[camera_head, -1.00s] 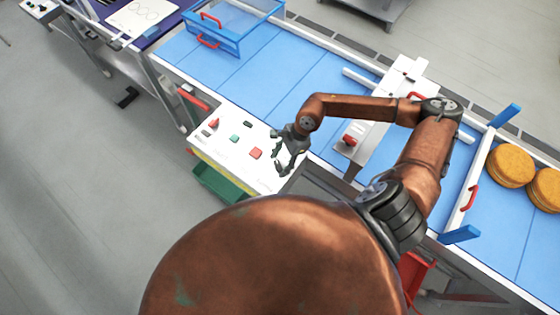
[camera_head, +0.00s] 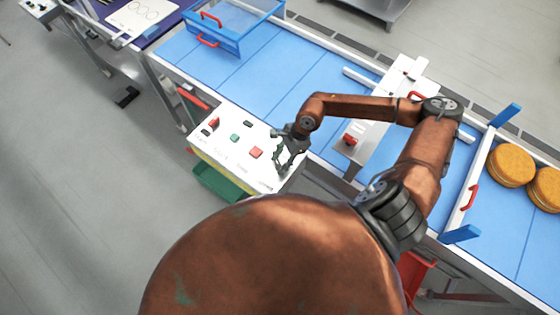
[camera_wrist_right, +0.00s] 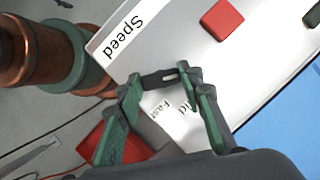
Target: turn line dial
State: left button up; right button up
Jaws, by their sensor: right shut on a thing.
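The white control panel (camera_head: 265,172) is at the near end of the blue line in the head view. It also shows in the right wrist view (camera_wrist_right: 160,40), with the word "Speed" printed on it. The line dial (camera_wrist_right: 163,77) is a dark bar-shaped knob with a pale mark, beside small print that includes "Fast". My right gripper (camera_head: 282,166) is over the panel's right corner, and in the right wrist view (camera_wrist_right: 160,84) its green-padded fingers are shut on the dial. The fingers partly cover the dial, and in the head view the gripper hides it. My left gripper is out of view.
A red square button (camera_head: 256,153), a green button (camera_head: 234,138) and a red knob (camera_head: 213,123) are on the panel. A green bin (camera_head: 215,185) is below it. A blue clear-sided guard (camera_head: 235,22) and a metal bridge (camera_head: 380,125) stand over the line.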

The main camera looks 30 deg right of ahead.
jog(key=shift+m, duration=0.3)
jog(key=m+t+b, duration=0.1)
jog(key=m+b, duration=0.1)
jog(key=shift+s+f+m, duration=0.1)
jog(key=shift+m, duration=0.2)
jog(key=m+t+b, duration=0.1)
jog(key=m+b, duration=0.1)
jog(key=shift+a+f+m+h, duration=0.1)
jog(key=shift+m+h, duration=0.3)
jog(key=m+t+h+b, duration=0.1)
jog(key=m+b, duration=0.2)
jog(key=shift+m+b, duration=0.4)
jog(key=shift+s+r+m+t+h+b, duration=0.1)
jog(key=shift+m+t+h+b, duration=0.1)
jog(key=shift+m+b, duration=0.25)
jog(key=shift+r+m+t+h+b, duration=0.1)
jog(key=shift+m+h+b, duration=0.1)
jog(key=shift+m+b, duration=0.25)
jog(key=o, duration=1.2)
jog(key=shift+c, duration=0.2)
